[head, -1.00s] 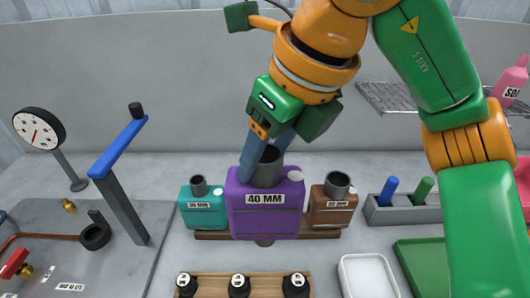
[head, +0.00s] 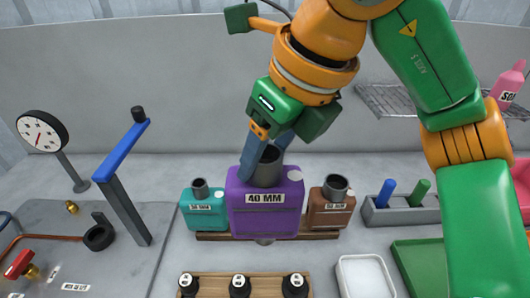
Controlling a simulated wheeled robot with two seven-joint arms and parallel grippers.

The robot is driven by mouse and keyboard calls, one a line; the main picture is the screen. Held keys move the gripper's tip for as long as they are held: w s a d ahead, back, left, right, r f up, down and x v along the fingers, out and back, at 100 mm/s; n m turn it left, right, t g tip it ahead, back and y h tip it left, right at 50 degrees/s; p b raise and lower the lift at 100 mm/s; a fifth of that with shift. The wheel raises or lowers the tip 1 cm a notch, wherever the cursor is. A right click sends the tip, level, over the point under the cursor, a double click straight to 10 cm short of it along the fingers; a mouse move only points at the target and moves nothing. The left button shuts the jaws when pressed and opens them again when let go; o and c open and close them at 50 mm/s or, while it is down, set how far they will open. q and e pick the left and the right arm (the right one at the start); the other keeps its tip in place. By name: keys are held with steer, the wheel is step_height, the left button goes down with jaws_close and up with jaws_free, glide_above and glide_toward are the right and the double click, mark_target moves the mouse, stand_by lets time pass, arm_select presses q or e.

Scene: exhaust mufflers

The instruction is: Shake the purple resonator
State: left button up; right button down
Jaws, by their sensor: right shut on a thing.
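The purple resonator (head: 265,215) is a box labelled "40 MM" with a dark pipe neck on top and a short stub underneath. It is upright in the middle of the head view, in front of the wooden rack. My right gripper (head: 264,160) comes down from above and is shut on its neck. The resonator's lower stub shows below it, in front of the rack, so it seems held up a little; contact with the rack is hard to tell. My left gripper is not in view.
A teal resonator (head: 204,209) stands close on the left and a brown one (head: 330,208) close on the right, on the wooden rack (head: 215,236). In front are a wooden holder (head: 214,279) with black-capped items and a white tray (head: 367,277). A blue-armed post (head: 123,150) stands left.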

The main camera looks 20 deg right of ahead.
mark_target(265, 194)
step_height(265, 194, down, 8)
steer(key=b, duration=0.7)
steer(key=shift+w+r, duration=0.1)
steer(key=shift+w, duration=0.05)
step_height(265, 194, up, 8)
steer(key=p, duration=0.7)
steer(key=shift+r, duration=0.1)
step_height(265, 194, down, 8)
steer(key=b, duration=0.7)
steer(key=shift+r+p, duration=0.2)
steer(key=shift+p, duration=0.1)
steer(key=shift+r, duration=0.85)
steer(key=shift+s+a+f, duration=0.1)
steer(key=shift+s+f, duration=0.1)
steer(key=shift+f, duration=0.15)
steer(key=shift+w+r, duration=0.2)
steer(key=shift+r, duration=0.9)
step_height(265, 194, down, 3)
steer(key=shift+s+f, duration=0.15)
steer(key=r, duration=0.3)
steer(key=shift+w+r, duration=0.1)
steer(key=shift+w, duration=0.1)
steer(key=shift+s+f, duration=0.15)
steer(key=shift+f, duration=0.65)
steer(key=shift+r, duration=0.35)
step_height(265, 194, down, 2)
steer(key=shift+f, duration=0.2)
steer(key=shift+r, duration=0.1)
